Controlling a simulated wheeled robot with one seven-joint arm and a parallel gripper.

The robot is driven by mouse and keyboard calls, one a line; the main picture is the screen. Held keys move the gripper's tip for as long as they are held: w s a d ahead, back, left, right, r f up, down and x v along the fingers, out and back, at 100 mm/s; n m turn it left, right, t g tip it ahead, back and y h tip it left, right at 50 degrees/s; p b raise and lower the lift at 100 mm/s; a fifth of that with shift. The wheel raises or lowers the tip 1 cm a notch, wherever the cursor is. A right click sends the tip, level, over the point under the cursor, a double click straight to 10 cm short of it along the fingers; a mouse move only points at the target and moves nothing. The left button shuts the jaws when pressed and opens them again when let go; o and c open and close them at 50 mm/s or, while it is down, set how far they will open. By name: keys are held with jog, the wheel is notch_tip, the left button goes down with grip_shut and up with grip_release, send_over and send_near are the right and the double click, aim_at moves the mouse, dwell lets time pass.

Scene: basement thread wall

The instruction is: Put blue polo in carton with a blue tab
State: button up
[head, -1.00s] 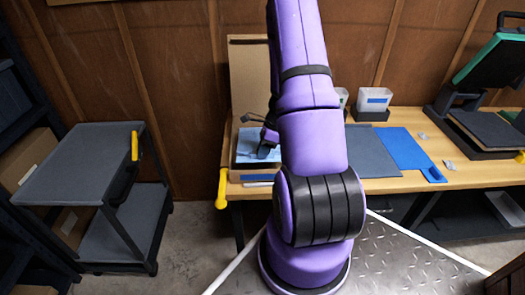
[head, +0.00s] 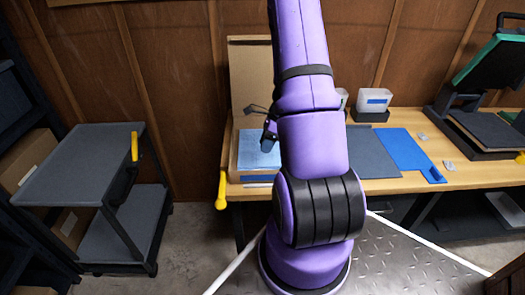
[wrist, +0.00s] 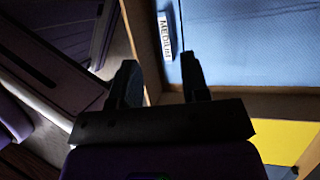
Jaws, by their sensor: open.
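The blue polo (head: 258,153) lies folded in the open carton (head: 248,86), whose lid stands up at the back. A blue tab (head: 249,179) shows on the carton's front. In the wrist view the polo (wrist: 250,45) fills the upper right, with a size strip reading MEDIUM, inside the carton's wall (wrist: 235,104). My gripper (head: 268,138) is over the carton's right part, partly hidden by my arm. In the wrist view my gripper (wrist: 160,75) has its two fingers apart with nothing between them, near the carton's edge.
The carton stands at the left end of the wooden table (head: 395,184). A grey mat (head: 372,150) and a blue board (head: 405,150) lie right of my arm. A white bin (head: 374,100) stands behind. A grey cart (head: 85,160) is at the left.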

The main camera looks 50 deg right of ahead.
jog(key=v, duration=0.8)
jog(key=w+a+r+n+h, duration=0.2)
jog(key=a+r+n, duration=1.2)
jog(key=a+r, duration=0.5)
jog(key=s+a+r+n+t+h, duration=0.3)
jog(key=s+a+r+n, duration=0.8)
jog(key=n, duration=0.3)
jog(key=shift+s+a+r+t, duration=0.2)
jog(key=shift+s+a+t, duration=0.1)
jog(key=shift+s+a, duration=0.3)
jog(key=shift+w, duration=0.25)
jog(key=shift+o, duration=0.4)
